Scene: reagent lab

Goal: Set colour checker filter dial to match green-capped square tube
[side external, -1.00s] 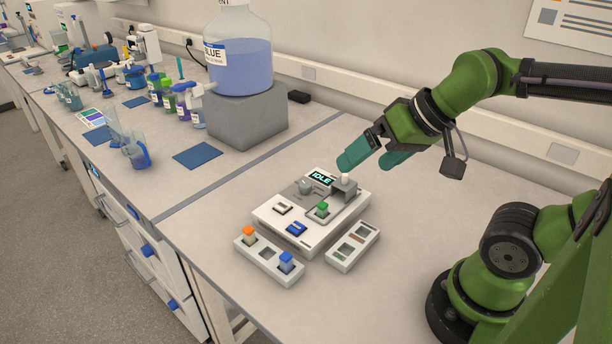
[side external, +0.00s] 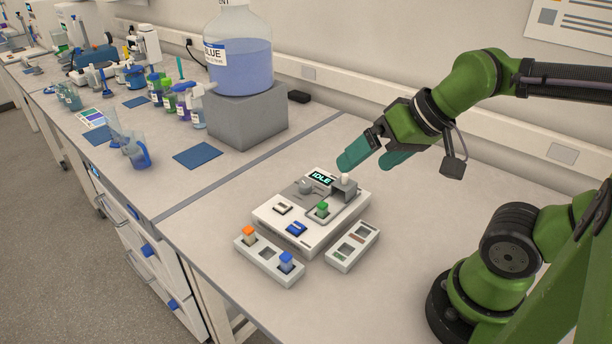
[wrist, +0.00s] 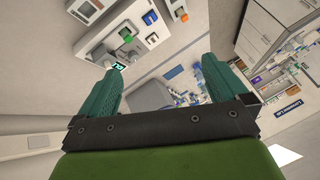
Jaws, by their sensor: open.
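The colour checker (side external: 272,222) is a white box on the bench in the side view. Its display (side external: 320,179) reads IDLE. The grey filter dial (side external: 305,187) sits left of the display. The green-capped tube (side external: 322,208) stands upright in the checker's top, and its green cap also shows in the wrist view (wrist: 127,39). My gripper (side external: 371,161) is open and empty, above and behind the checker. In the wrist view, its teal fingers (wrist: 160,80) are spread wide with nothing between them. The dial's pointer setting is too small to read.
A second small rack (side external: 345,258) lies to the right. A large blue bottle (side external: 238,65) stands on a grey block (side external: 246,117). Bench right of the racks is clear.

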